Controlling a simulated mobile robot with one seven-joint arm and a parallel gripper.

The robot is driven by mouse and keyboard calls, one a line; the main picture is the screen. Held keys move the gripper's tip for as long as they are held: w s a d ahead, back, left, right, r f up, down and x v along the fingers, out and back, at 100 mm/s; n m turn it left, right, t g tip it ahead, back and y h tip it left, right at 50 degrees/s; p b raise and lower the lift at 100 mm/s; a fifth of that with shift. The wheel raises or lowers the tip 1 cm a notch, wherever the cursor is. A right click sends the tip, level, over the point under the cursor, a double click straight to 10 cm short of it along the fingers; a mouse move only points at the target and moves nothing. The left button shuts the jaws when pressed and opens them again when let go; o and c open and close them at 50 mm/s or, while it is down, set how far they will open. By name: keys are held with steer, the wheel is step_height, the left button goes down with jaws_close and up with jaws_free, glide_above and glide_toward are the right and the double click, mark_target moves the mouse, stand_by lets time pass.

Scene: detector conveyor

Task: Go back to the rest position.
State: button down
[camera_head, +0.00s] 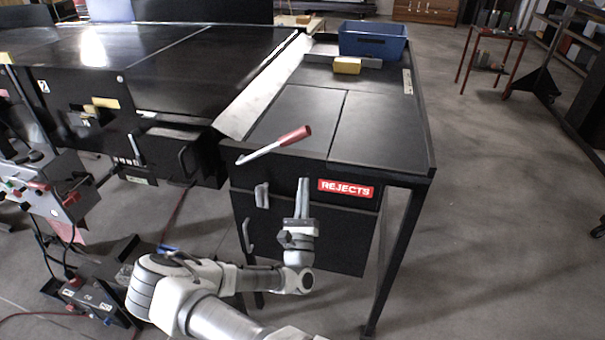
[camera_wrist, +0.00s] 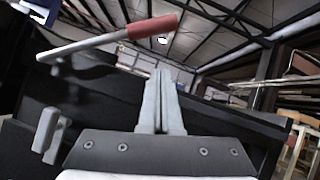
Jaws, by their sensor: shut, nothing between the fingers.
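My gripper (camera_head: 302,184) is shut and empty. In the head view its grey fingers point up in front of the black rejects box, left of the red REJECTS label (camera_head: 345,189). A lever with a red handle (camera_head: 295,136) sticks out above the gripper at the table's near edge. In the wrist view the closed fingers (camera_wrist: 162,80) stand in the middle, and the lever's red handle (camera_wrist: 153,27) shows above them. A gap between fingers and lever shows in the head view.
The black table (camera_head: 383,143) bears a yellow block (camera_head: 347,66) and a blue bin (camera_head: 373,41) at its far end. A grey latch (camera_head: 262,195) sits on the box front left of my gripper. A dark conveyor machine stands at the left.

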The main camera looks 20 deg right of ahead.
steer(key=s+d+r+m+g+h+b, duration=0.1)
steer(key=s+d+r+m+g+h, duration=0.3)
steer(key=s+m+g, duration=0.65)
steer(key=s+d+r+m+g+h, duration=0.2)
steer(key=s+d+m+g+h, duration=0.4)
steer(key=m+g, duration=0.7)
steer(key=s+a+m+g+y, duration=0.35)
steer(key=s+m+y, duration=0.25)
steer(key=s+y, duration=0.3)
steer(key=s+a+r+m+t+y, duration=0.1)
steer(key=a+r+m+t+y, duration=0.1)
steer(key=a+r+t+y, duration=0.3)
steer(key=s+a+r+m+t+y, duration=0.2)
steer(key=a+r+t+y, duration=0.3)
steer(key=a, duration=0.5)
step_height(320, 180, up, 3)
steer(key=shift+s+a+f+m+y+b, duration=0.15)
steer(key=shift+s+a+m+y+b, duration=0.2)
steer(key=shift+m+y, duration=0.3)
steer(key=shift+w, duration=0.15)
